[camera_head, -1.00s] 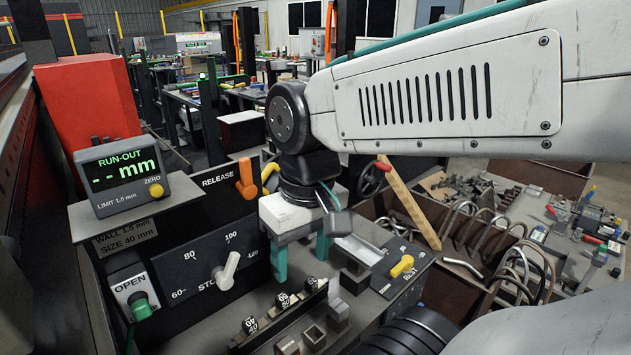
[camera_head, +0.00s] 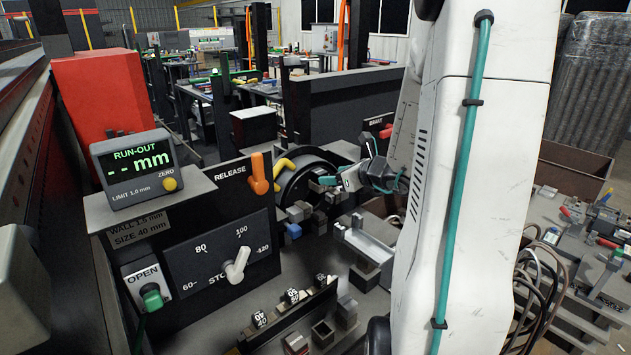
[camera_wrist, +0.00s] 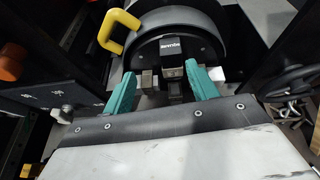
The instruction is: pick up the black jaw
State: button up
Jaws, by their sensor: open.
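My gripper (camera_head: 330,182) is in front of the round black chuck (camera_head: 289,186), with its teal fingers open. In the wrist view, my gripper (camera_wrist: 160,75) has a finger on each side of a dark block (camera_wrist: 174,90), which may be the black jaw. I cannot tell whether the fingers touch it. A grey block (camera_wrist: 146,80) sits near the left finger. The chuck (camera_wrist: 215,38) fills the top of the wrist view. Black numbered blocks (camera_head: 291,295) stand in a row on the bench in the head view.
Grey blocks (camera_head: 323,331) and a grey tray (camera_head: 368,246) stand on the bench.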

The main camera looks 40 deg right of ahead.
aim_at(324, 173)
jog(key=shift+m+h, duration=0.4)
jog(key=shift+m, duration=0.2)
jog(key=x, duration=0.2)
jog(key=d+x, duration=0.1)
jog(key=x, duration=0.5)
jog(key=shift+d, duration=0.2)
jog(key=shift+r, duration=0.1)
jog(key=c, duration=1.2)
